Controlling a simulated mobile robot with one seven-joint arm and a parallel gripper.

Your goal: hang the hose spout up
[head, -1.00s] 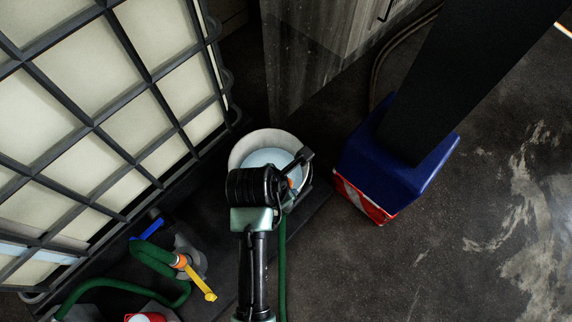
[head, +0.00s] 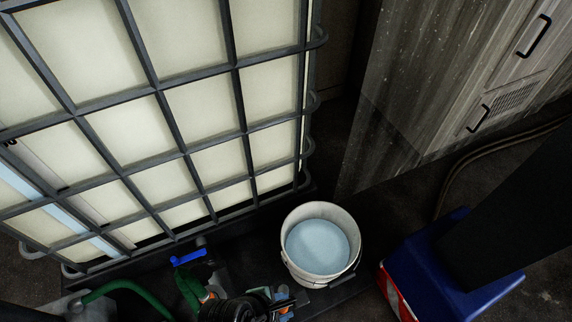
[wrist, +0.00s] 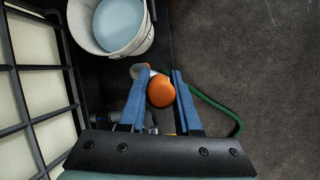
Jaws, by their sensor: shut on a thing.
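The hose spout (wrist: 161,92) shows its round orange end in the wrist view, with a paler part behind it. It sits between the two blue fingers of my gripper (wrist: 159,75), which is shut on it. In the head view my gripper (head: 280,303) is at the bottom edge, in front of and left of the white bucket (head: 345,217). The spout is outside the bucket. A green hose (wrist: 219,110) loops to the right of the gripper in the wrist view. A hanging place for the spout cannot be made out.
The bucket holds pale blue liquid (head: 318,245). A caged tank (head: 215,70) fills the left, with a blue valve handle (head: 188,257) at its foot. A blue column base (head: 440,270) stands right of the bucket. A grey cabinet (head: 430,90) stands behind.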

